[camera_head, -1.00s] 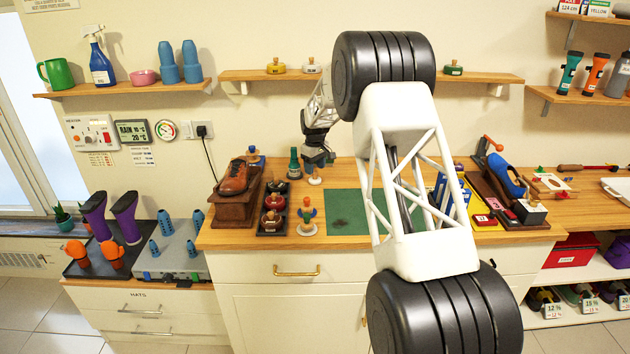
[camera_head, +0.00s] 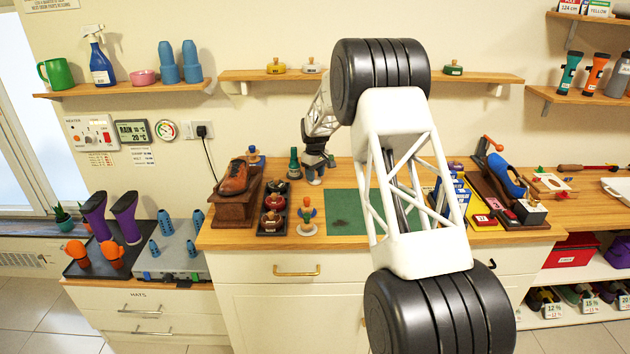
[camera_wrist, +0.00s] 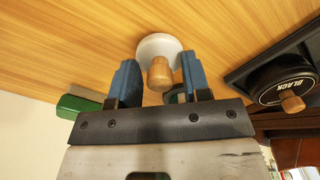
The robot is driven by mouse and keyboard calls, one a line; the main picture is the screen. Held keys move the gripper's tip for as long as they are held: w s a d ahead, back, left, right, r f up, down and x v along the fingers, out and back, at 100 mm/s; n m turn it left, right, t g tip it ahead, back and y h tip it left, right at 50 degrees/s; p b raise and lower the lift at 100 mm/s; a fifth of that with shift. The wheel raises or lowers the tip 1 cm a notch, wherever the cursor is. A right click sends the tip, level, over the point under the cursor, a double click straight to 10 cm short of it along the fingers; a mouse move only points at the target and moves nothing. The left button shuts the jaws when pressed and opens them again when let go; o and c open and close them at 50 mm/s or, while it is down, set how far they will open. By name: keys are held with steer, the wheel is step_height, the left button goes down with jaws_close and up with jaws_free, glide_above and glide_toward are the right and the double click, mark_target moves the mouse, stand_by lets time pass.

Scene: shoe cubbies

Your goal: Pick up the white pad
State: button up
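The white pad (camera_wrist: 158,46), a round white disc with a wooden knob (camera_wrist: 160,76), is on the wooden counter. In the wrist view it lies at and just beyond my fingertips, with the knob between the two blue fingers. My gripper (camera_wrist: 159,64) is open, with a gap visible on each side of the knob. In the head view my gripper (camera_head: 318,168) is low over the counter, behind the green mat's left corner, and largely hides the pad.
A black tin (camera_wrist: 286,82) in a dark tray is right in the wrist view.

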steer(key=c, duration=0.7)
steer(key=shift+r, duration=0.1)
steer(key=shift+c, duration=0.2)
steer(key=shift+r, duration=1.65)
steer(key=s, duration=0.5)
steer(key=s+d+r, duration=0.1)
steer(key=s, duration=0.4)
steer(key=s+d, duration=0.1)
steer(key=s, duration=0.4)
steer(key=shift+s+d+r, duration=0.2)
steer(key=shift+s+r, duration=0.05)
steer(key=shift+s, duration=0.15)
